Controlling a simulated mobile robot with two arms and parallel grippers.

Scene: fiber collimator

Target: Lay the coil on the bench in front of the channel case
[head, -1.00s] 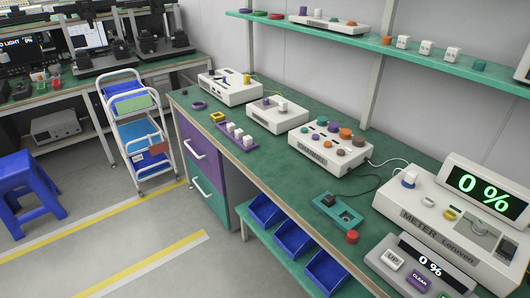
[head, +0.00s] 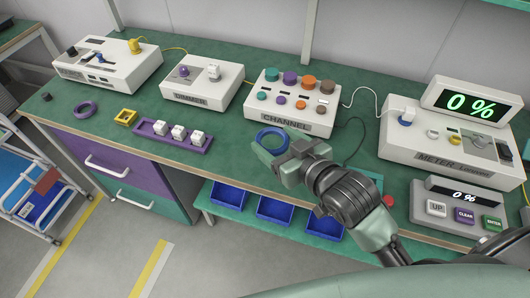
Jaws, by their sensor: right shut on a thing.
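A blue ring-shaped coil (head: 271,140) is at the fingertips of my right gripper (head: 277,151), which is shut on it. The coil is in front of the channel case (head: 291,119), a white box with several coloured knobs on top and a CHANNEL label on its front. The gripper reaches in from the lower right, over the green bench (head: 232,134). I cannot tell whether the coil touches the bench. My left gripper is not in view.
The dimmer box (head: 201,93) and a purple tray of white cubes (head: 173,135) are to the left. The meter (head: 441,144) is to the right. A purple ring (head: 86,109) and yellow frame (head: 126,117) lie at the left. Blue bins (head: 275,209) sit below the bench edge.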

